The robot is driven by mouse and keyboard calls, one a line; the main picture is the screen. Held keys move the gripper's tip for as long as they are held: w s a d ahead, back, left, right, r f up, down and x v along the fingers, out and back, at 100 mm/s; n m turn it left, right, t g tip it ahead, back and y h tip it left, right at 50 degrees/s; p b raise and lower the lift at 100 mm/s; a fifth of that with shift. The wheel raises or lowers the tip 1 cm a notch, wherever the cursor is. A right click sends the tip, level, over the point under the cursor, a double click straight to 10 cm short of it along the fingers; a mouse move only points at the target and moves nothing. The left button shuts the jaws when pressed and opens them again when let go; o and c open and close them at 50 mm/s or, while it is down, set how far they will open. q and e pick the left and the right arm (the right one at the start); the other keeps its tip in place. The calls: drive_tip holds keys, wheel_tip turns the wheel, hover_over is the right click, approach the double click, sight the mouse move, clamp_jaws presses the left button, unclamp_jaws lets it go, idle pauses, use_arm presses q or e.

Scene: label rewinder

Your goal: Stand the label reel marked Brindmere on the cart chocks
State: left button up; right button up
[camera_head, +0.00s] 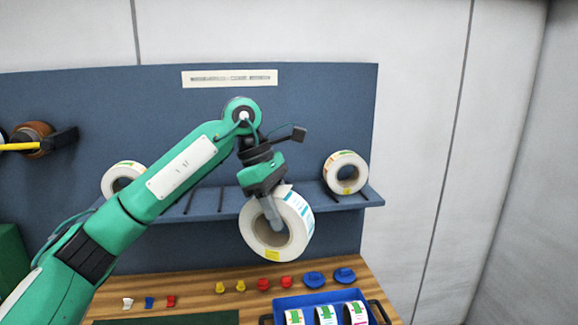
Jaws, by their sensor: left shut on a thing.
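My left gripper (272,208) is shut on a white label reel (291,238) with blue-teal labels on its outer face and a yellow tag on its side. One finger shows in the core. The reel hangs in front of the shelf, above the wooden table and apart from it. Two other reels stand on the shelf: one at the right (359,184) with a green and orange label, and one at the left (115,170), partly behind my arm. No name is readable on any reel. I cannot make out the cart chocks. My right gripper is out of view.
The wooden table (190,286) bears several small white, blue, red and yellow pieces and larger blue ones. A blue tray (287,302) with dark handles holds rolls at the front right. The blue shelf (225,213) has slots. A brown roll (34,139) is at far left.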

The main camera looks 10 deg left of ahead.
use_arm(q)
drive_tip(key=s+a+f+m+g+y, duration=0.1)
drive_tip(key=s+f+m, duration=0.4)
drive_tip(key=f, duration=0.9)
drive_tip(key=s+a+f+m+g+y, duration=0.1)
drive_tip(key=s+f+m, duration=0.5)
drive_tip(key=f, duration=0.9)
drive_tip(key=s+a+f+m+g+y, duration=0.2)
drive_tip(key=s+f+m, duration=0.3)
drive_tip(key=s+f, duration=0.4)
wheel_tip(320, 180, down, 6)
drive_tip(key=shift+a+m+y, duration=0.3)
drive_tip(key=shift+a+m, duration=0.1)
drive_tip(key=shift+a, duration=0.35)
